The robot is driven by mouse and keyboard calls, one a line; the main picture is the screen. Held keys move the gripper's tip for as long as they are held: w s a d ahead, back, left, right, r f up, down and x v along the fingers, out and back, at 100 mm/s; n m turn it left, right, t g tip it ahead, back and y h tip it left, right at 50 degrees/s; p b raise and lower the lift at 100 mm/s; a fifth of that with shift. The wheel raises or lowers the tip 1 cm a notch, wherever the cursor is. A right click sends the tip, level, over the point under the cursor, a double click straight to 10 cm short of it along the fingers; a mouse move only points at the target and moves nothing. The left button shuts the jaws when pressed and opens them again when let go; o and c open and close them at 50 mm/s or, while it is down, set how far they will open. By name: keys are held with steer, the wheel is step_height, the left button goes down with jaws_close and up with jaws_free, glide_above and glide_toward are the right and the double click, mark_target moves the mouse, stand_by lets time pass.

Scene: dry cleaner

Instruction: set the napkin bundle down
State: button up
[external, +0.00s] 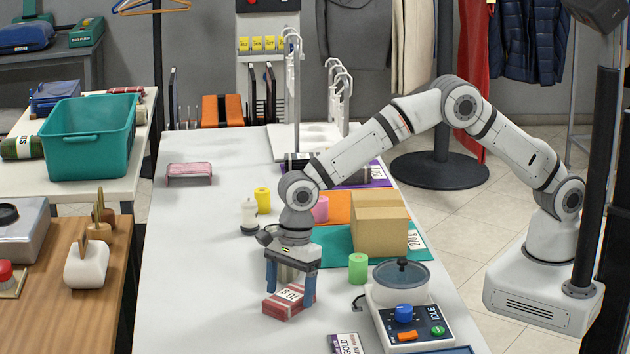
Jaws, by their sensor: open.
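A red-and-white bundle with a white tag, which looks like the napkin bundle (287,304), lies on the white table (200,250) near its front. My gripper (291,290) points down right over the bundle. Its two blue fingers are apart, one at the bundle's left side and one at its right. The bundle appears to rest on the tabletop between them. I cannot tell whether either finger touches it.
A device with a round lid and knobs (405,305) stands right of the bundle. A green cylinder (358,267) and a cardboard box (380,225) stand behind it. A pink rack (189,174) sits farther back. The table's left side is clear.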

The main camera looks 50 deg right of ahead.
mark_target(296, 290)
step_height(296, 290, up, 12)
steer(key=d, duration=0.1)
steer(key=shift+d+f, duration=0.25)
steer(key=shift+d, duration=0.1)
steer(key=w+d+r+n, duration=0.2)
steer(key=d+r+n, duration=0.1)
steer(key=d, duration=0.7)
steer(key=w+d+r+n+t, duration=0.1)
steer(key=d+r+n, duration=0.1)
steer(key=d, duration=0.8)
steer(key=w+d+r+n, duration=0.2)
steer(key=d+r+n, duration=0.1)
steer(key=d, duration=0.7)
steer(key=s+d+f+n, duration=0.2)
steer(key=s+d+n, duration=0.3)
steer(key=s+d, duration=0.3)
steer(key=s+d+f+n+t+h, duration=0.1)
steer(key=s+d+n, duration=0.4)
steer(key=d, duration=1.2)
steer(key=s+f, duration=0.1)
steer(key=s, duration=0.3)
steer(key=shift+s+d+h, duration=0.25)
steer(key=shift+d+h, duration=0.05)
